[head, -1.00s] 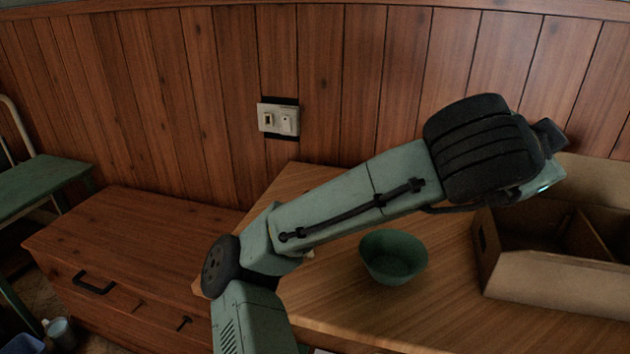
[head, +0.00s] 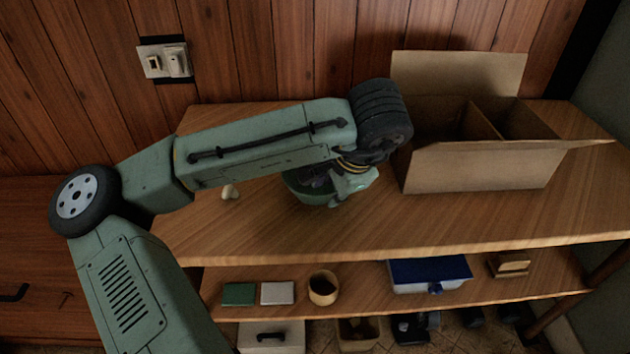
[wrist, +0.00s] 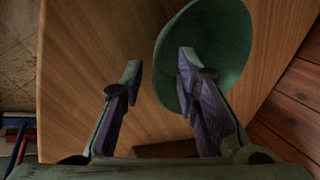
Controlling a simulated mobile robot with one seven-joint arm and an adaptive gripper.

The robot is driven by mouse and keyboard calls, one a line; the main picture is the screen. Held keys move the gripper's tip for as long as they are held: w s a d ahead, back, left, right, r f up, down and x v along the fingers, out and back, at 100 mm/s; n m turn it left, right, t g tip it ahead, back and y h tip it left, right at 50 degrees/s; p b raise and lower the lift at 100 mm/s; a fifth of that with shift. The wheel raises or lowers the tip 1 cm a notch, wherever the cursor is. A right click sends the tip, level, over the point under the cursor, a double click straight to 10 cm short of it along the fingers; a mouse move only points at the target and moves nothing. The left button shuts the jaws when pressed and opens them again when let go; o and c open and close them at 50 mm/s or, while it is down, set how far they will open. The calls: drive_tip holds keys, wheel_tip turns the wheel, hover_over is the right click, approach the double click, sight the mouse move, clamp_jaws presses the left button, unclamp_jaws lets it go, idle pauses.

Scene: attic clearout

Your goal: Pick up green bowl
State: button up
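The green bowl (head: 318,195) stands upright on the wooden top shelf (head: 450,228), partly hidden behind my gripper and wrist in the head view. In the wrist view the bowl (wrist: 232,40) is at the upper right. My gripper (wrist: 160,62) is open with its two fingers apart. The right finger is over the inside of the bowl and the left finger is outside it, so the bowl's near rim runs between them. I cannot tell whether either finger touches the bowl.
A cardboard box (head: 470,165) with dividers stands open right of the bowl. The lower shelf holds a round cup (head: 323,288), a blue-lidded box (head: 430,270) and small flat boxes. A wood-panelled wall stands behind.

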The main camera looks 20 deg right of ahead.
sight(327, 194)
drive_tip(key=x, duration=0.3)
drive_tip(key=shift+w+f, duration=0.1)
drive_tip(key=shift+f, duration=0.05)
clamp_jaws()
idle(0.6)
